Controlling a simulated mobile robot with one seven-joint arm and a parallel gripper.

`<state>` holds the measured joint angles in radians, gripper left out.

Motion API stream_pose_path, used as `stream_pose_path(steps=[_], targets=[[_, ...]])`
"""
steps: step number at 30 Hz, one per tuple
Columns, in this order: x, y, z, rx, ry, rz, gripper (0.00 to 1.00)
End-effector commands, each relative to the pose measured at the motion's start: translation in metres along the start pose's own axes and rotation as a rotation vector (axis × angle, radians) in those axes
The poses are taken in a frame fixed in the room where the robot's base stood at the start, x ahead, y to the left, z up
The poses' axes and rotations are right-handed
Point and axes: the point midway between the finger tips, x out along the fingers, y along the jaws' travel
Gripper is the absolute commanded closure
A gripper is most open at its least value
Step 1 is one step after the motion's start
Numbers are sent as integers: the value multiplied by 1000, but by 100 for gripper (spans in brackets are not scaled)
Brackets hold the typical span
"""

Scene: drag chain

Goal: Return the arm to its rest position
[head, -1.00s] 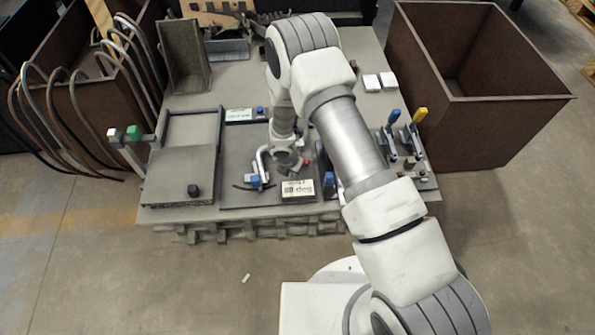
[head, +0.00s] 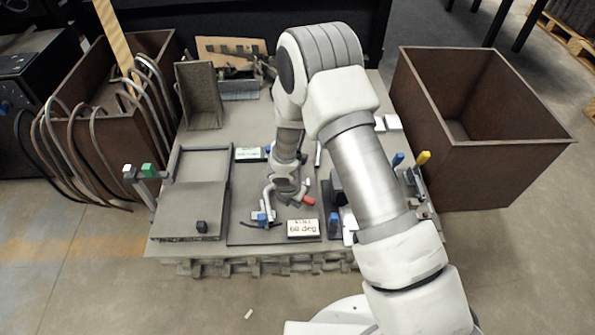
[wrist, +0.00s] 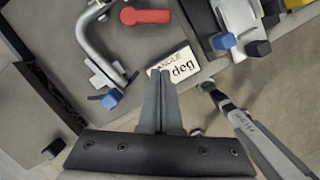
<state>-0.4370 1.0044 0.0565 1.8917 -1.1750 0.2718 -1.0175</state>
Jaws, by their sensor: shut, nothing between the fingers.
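My arm reaches from the lower right of the head view over the grey workbench (head: 330,255). Its end, with my gripper, points down above the middle of the bench; the fingers cannot be made out there. In the wrist view my gripper (wrist: 160,75) has its two grey fingers together, with nothing between them. The sign also shows in the head view (head: 303,229). A bent grey tube (wrist: 90,40) and a red handle (wrist: 145,16) are near.
A brown open bin (head: 490,150) stands right of the bench. Another brown bin (head: 110,65) with several hoses stands left.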

Motion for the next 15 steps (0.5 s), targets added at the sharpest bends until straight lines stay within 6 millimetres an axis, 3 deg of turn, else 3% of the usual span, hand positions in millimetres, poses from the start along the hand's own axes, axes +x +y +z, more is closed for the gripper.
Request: stream_pose_path(steps=[8, 11, 15], targets=[[-7, 0, 6, 26, -9, 3, 100], [-27, -2, 24, 110, -34, 7, 100], [-77, -12, 62, 328, -85, 21, 100]])
